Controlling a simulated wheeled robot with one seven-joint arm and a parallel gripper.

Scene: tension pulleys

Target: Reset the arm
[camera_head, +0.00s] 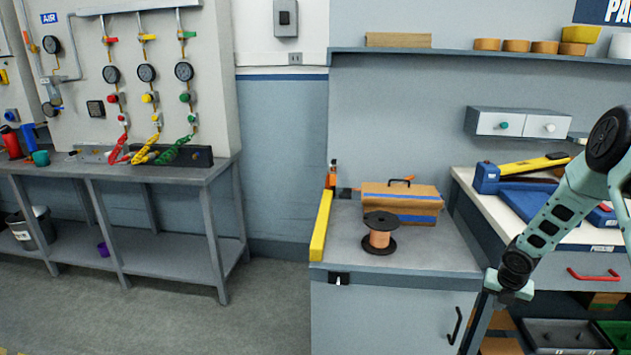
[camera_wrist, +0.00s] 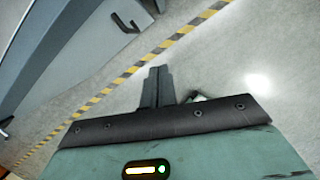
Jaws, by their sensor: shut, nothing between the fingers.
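My gripper (camera_wrist: 158,74) shows in the wrist view with its two dark fingers together and nothing between them. It points over bare grey floor, away from any surface. In the head view my teal arm (camera_head: 548,222) reaches down from the right edge, in front of the right workbench. Its lower end hangs near the corner between that bench and the grey cabinet. The fingers cannot be clearly made out in the head view.
The grey cabinet (camera_head: 390,315) holds a copper wire spool (camera_head: 379,240), a brown box (camera_head: 402,203) and a yellow bar (camera_head: 321,226). The right workbench (camera_head: 480,205) carries blue tools (camera_head: 487,177). A gauge bench (camera_head: 215,172) stands left. Floor (camera_head: 270,310) between is clear.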

